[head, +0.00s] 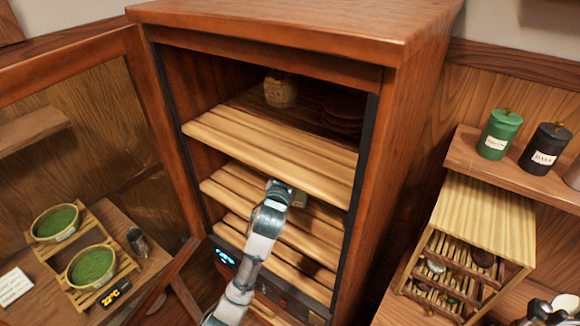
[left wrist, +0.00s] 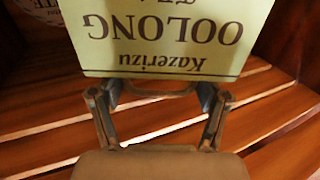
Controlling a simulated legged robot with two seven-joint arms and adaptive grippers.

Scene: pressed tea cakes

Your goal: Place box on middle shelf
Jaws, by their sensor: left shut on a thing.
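The open wooden cabinet (head: 418,110) has several slatted shelves. My left gripper (head: 277,192) reaches into the gap between the top slatted shelf (head: 262,140) and the slatted shelf below it (head: 225,185). It is shut on a pale green box (head: 299,198), mostly hidden behind the gripper in the head view. In the left wrist view the box (left wrist: 165,35) shows an upside-down "Kazerizu Oolong" label between the fingers (left wrist: 158,95). Wooden slats (left wrist: 55,125) lie beneath it. I cannot tell whether the box touches them.
The glass door (head: 90,110) stands open at left. A jar (head: 280,90) and dark round cakes (head: 343,112) sit on the top shelf. A pale round labelled thing (left wrist: 38,10) shows at the left wrist view's top left corner.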

